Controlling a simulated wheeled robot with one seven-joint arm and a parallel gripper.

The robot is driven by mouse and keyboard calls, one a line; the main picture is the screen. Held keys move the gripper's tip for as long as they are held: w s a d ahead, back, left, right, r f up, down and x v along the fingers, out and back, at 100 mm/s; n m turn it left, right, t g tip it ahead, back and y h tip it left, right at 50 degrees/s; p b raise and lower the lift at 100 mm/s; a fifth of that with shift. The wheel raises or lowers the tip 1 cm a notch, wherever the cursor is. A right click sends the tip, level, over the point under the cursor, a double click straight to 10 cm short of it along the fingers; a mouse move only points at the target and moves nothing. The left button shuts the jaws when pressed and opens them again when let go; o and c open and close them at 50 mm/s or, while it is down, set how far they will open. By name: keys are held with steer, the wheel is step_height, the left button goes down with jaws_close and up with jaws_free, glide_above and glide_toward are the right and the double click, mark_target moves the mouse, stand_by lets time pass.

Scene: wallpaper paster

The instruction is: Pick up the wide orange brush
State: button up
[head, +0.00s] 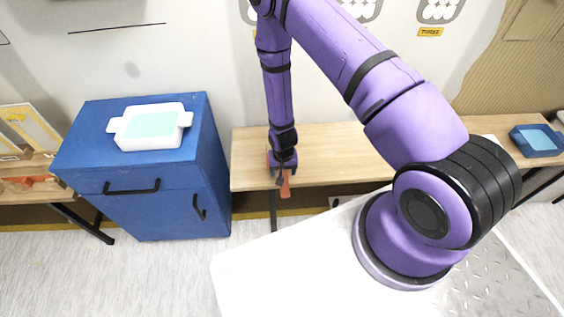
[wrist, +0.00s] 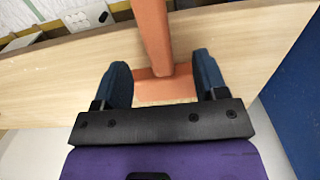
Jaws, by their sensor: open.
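The wide orange brush (wrist: 152,35) lies on the wooden table, its long handle running up the wrist view and its wider part between my fingers. In the head view the brush (head: 285,188) shows as an orange strip just below my gripper (head: 282,168), at the table's front edge. My gripper (wrist: 161,66) is open, with one dark blue finger on each side of the brush. A gap shows between each finger and the handle.
The wooden table (head: 340,165) is mostly bare around the brush. A blue cabinet (head: 188,190) stands close on the left, with a white tray (head: 130,142) of pale green on top. A blue tray (head: 538,153) sits at the far right.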

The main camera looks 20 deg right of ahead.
steer(key=shift+s+d+f, duration=0.1)
steer(key=shift+f, duration=1.5)
steer(key=shift+s+d+f, duration=0.1)
steer(key=shift+f, duration=1.5)
steer(key=c, duration=1.1)
steer(key=shift+r, duration=0.2)
steer(key=shift+r, duration=0.6)
step_height(320, 180, up, 2)
steer(key=shift+w, duration=0.1)
steer(key=s, duration=0.5)
steer(key=s+r, duration=0.1)
steer(key=s, duration=1)
steer(key=shift+s+d+r, duration=0.1)
steer(key=shift+d+r, duration=0.1)
steer(key=shift+r, duration=0.05)
